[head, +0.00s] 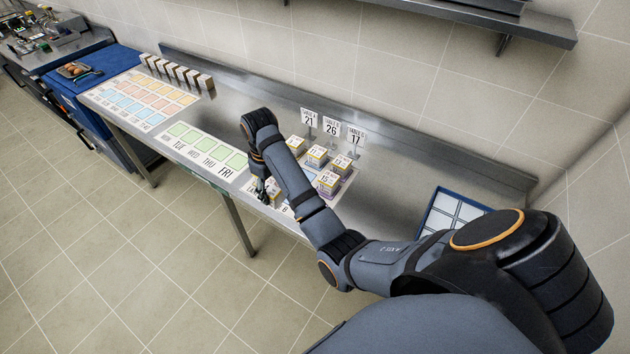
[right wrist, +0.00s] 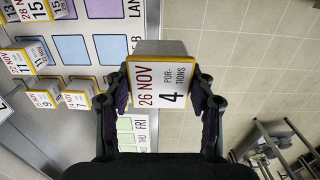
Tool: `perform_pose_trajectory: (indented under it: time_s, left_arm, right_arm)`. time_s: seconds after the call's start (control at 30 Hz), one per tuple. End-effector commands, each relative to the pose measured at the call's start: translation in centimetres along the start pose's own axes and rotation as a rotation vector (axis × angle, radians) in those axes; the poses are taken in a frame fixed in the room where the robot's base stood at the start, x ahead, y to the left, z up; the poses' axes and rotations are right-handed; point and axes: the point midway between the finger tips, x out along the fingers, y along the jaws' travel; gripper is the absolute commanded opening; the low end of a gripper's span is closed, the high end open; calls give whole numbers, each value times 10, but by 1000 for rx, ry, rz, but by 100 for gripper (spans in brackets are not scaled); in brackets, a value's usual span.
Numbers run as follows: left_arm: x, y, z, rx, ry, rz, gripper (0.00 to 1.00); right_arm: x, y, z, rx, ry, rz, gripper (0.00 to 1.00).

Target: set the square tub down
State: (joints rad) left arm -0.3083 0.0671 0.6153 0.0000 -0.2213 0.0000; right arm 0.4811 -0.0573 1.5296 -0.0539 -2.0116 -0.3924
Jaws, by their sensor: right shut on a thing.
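My right gripper (right wrist: 165,97) is shut on a square tub (right wrist: 160,88) with a yellow-edged label reading 26 NOV, 4 portions; a finger sits on each side of it. In the head view my right gripper (head: 264,190) is by the front edge of the steel counter, left of a group of tubs. The held tub is mostly hidden there, and I cannot tell whether it touches the counter. My left gripper is not in view.
Several labelled tubs (head: 328,181) stand on a mat with coloured squares, below cards (head: 331,127) reading 21, 26 and 17. A green-square weekday mat (head: 205,145) lies left. A blue-rimmed tray (head: 436,200) is right. Bare counter lies between.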

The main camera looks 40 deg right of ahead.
Motion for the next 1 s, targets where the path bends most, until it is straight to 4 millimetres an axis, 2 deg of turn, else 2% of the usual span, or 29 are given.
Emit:
perform_pose_trajectory:
  time_s: [0.03, 0.23, 0.3, 0.4, 0.57, 0.73, 0.87, 1.0]
  left_arm:
    - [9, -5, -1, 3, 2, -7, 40]
    - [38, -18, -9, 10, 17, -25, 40]
    - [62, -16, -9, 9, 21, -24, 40]
    - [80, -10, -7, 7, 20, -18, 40]
    - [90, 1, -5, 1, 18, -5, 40]
    - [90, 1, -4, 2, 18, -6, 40]
    - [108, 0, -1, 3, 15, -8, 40]
    - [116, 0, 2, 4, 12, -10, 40]
  right_arm:
    - [12, 15, 9, 5, -4, 8, 18]
    - [41, 65, 39, 5, -3, 9, 18]
    - [64, 76, 46, 4, -3, 7, 18]
    - [79, 88, 54, 3, -2, 5, 18]
    - [85, 98, 60, 2, 0, 3, 18]
    - [86, 99, 61, 2, 0, 2, 18]
    - [103, 106, 65, 3, -2, 2, 18]
    - [124, 105, 64, 3, 0, 2, 18]
